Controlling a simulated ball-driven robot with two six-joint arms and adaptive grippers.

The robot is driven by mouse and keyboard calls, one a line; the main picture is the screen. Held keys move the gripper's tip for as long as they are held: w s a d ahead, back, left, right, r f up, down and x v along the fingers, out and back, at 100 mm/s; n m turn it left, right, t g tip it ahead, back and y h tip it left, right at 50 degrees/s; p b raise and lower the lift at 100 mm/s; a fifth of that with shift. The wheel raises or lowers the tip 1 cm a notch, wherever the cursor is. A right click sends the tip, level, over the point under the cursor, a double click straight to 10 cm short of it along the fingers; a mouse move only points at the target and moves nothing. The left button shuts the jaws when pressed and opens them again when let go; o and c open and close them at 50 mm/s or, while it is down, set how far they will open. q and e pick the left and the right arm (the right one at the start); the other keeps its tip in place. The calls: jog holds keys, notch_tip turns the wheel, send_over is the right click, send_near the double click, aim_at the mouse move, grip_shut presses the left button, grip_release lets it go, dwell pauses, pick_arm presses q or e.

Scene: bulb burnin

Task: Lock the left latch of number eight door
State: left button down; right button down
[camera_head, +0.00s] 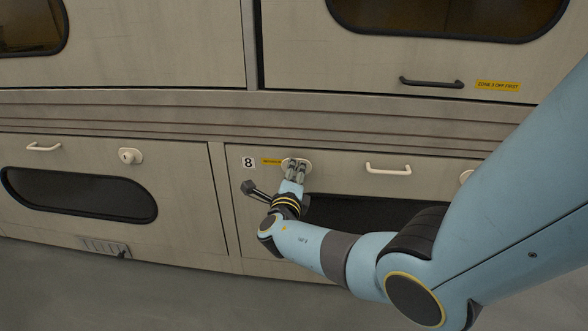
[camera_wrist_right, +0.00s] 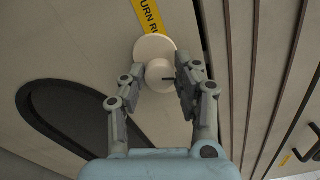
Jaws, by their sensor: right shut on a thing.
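The number eight door (camera_head: 440,175) is a beige panel with a white "8" label (camera_head: 248,162) at its upper left. Its left latch (camera_head: 303,161) is a pale round knob on a plate, mostly hidden behind my right gripper in the head view. My right gripper (camera_head: 295,166) is at this latch with its fingers shut on the knob. In the right wrist view the round latch (camera_wrist_right: 157,70) sits between the two fingers (camera_wrist_right: 160,80). A small dark line shows on the knob. My left gripper is not in view.
A white handle (camera_head: 388,169) is to the right of the latch, above a dark window (camera_head: 350,212). Another pale latch (camera_head: 466,177) is partly hidden by my arm. The neighbouring door at left has its own latch (camera_head: 130,156) and handle (camera_head: 44,147).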

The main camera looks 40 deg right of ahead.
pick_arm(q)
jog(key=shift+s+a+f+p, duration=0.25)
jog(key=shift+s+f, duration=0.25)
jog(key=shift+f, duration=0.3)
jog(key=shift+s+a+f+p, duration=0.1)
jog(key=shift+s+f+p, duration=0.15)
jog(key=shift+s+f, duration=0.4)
pick_arm(e)
jog(key=shift+n, duration=1.9)
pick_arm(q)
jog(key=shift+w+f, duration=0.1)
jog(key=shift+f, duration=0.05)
pick_arm(e)
jog(key=shift+f, duration=0.1)
jog(key=c, duration=1)
grip_release()
jog(key=shift+o, duration=0.2)
jog(key=shift+a, duration=0.1)
jog(key=v, duration=1.2)
